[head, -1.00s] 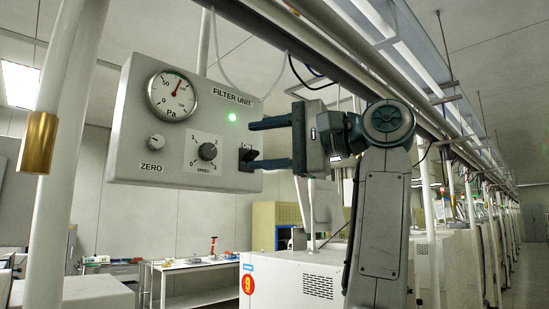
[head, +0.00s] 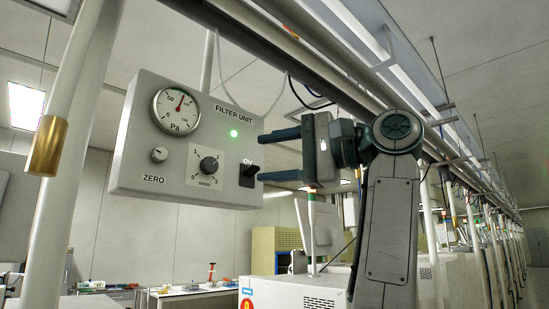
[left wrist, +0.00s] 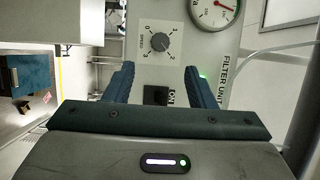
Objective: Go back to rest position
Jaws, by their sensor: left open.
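The grey filter unit panel (head: 215,150) hangs beside a white pipe, with a pressure gauge (head: 176,110), a ZERO knob (head: 159,155), a speed dial (head: 209,166), a lit green lamp (head: 234,133) and a black switch (head: 249,175) under an ON label. My left gripper (head: 262,157) is open and empty, just right of the switch, its fingers pointing at the panel. In the left wrist view, the switch (left wrist: 155,95) shows between the two blue fingers (left wrist: 158,72), with the speed dial (left wrist: 160,42) beyond. Contact cannot be judged. My right gripper is not in view.
A brass-collared white pipe (head: 45,145) stands at left. A long overhead rail (head: 345,75) runs to the right above my arm. Below are a white cabinet (head: 290,292) and a bench (head: 190,292) with small items. Open air lies between the panel and the cabinet.

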